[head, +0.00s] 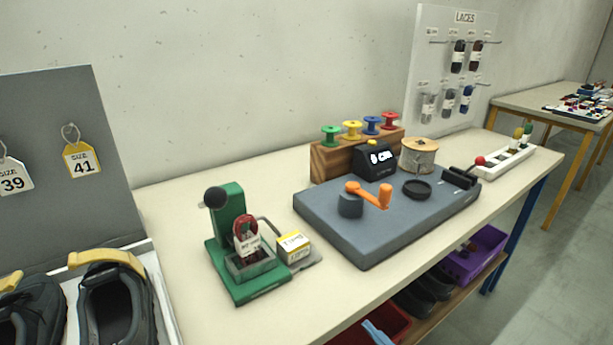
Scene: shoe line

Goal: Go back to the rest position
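My gripper does not show in the head view, and no part of my arm can be made out. The workbench (175,225) runs from the lower left to the right. On it stands a green hand-press device (228,225) with a black knob, holding a tagged red item. A small yellow and white box (293,247) sits against its right side. A grey-blue winding board (330,225) lies to the right, with an orange crank (370,194), a black round disc (416,189) and a red-knobbed lever (478,161).
A wooden rack (330,165) with several coloured spools stands behind the board, near a wooden spool (419,155). Shoes (110,305) lie at lower left. A laces panel (420,70) stands at the back. A purple bin (480,257) is below. The bench's front left is clear.

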